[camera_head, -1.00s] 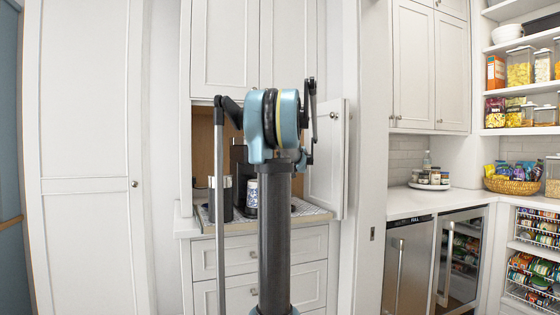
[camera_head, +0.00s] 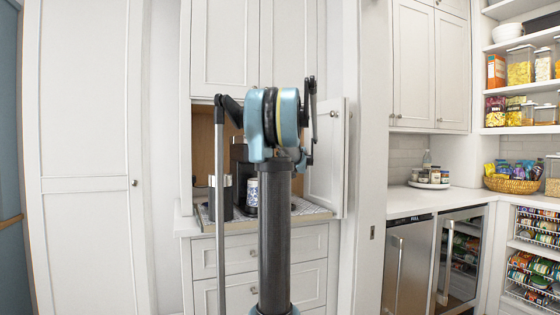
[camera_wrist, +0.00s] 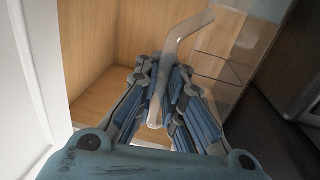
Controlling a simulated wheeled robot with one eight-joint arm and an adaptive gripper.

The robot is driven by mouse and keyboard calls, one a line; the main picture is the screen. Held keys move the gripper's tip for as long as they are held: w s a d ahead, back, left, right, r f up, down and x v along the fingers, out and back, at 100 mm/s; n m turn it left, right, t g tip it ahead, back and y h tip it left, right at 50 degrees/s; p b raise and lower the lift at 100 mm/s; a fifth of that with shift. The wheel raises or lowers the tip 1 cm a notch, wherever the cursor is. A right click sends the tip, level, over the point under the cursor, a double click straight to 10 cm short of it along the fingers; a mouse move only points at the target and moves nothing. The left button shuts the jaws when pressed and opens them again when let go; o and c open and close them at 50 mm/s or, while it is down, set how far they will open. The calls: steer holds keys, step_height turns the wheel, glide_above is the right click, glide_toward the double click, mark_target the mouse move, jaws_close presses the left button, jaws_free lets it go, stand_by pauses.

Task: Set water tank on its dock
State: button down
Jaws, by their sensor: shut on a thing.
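My gripper (camera_wrist: 158,115) is shut on the pale handle (camera_wrist: 186,30) of the clear water tank (camera_wrist: 228,50) in the wrist view. The tank's see-through wall extends up and right of the fingers, and its lower part is hidden by them. A dark coffee machine (camera_wrist: 293,65) shows close beside the tank on the right. In the head view the machine (camera_head: 238,157) stands in the cabinet nook, partly behind my arm. The gripper and tank are hidden there. I cannot make out the dock, or whether the tank touches it.
The nook has wooden inner walls (camera_wrist: 105,40) and a white frame (camera_wrist: 32,80) close on the left. An open cabinet door (camera_head: 326,165) stands at the nook's right.

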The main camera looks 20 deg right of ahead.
steer(key=shift+f, duration=0.1)
stand_by(0.3)
steer(key=c, duration=1.6)
jaws_free()
steer(key=shift+s, duration=0.1)
steer(key=s+a, duration=0.1)
steer(key=s, duration=1)
steer(key=shift+s, duration=0.35)
steer(key=shift+a, duration=0.1)
